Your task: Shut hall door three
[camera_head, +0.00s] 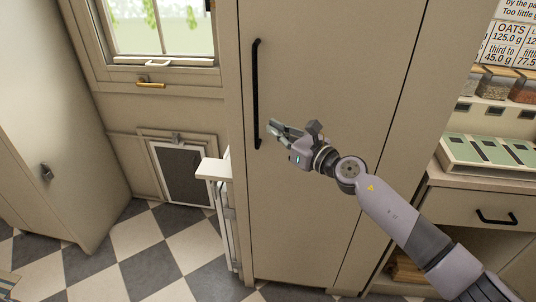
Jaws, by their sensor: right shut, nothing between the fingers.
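A tall beige door (335,60) with a long black vertical handle (256,95) fills the middle of the head view. It appears flush with its frame. My right gripper (272,130) is in front of it, just right of the handle's lower part, shut with nothing in it. I cannot tell whether the fingertips touch the handle or the panel. My right arm comes in from the lower right and hides part of the door. No number shows on any door, so I cannot tell which is hall door three. My left gripper is not in view.
Another beige door (45,110) with a small knob stands at the left. A window (160,25) and a low dark-panelled flap (185,175) are behind. A white ledge (213,169) juts out left of the tall door. Shelving with a drawer (480,205) is at right. Checkered floor (140,235) is clear.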

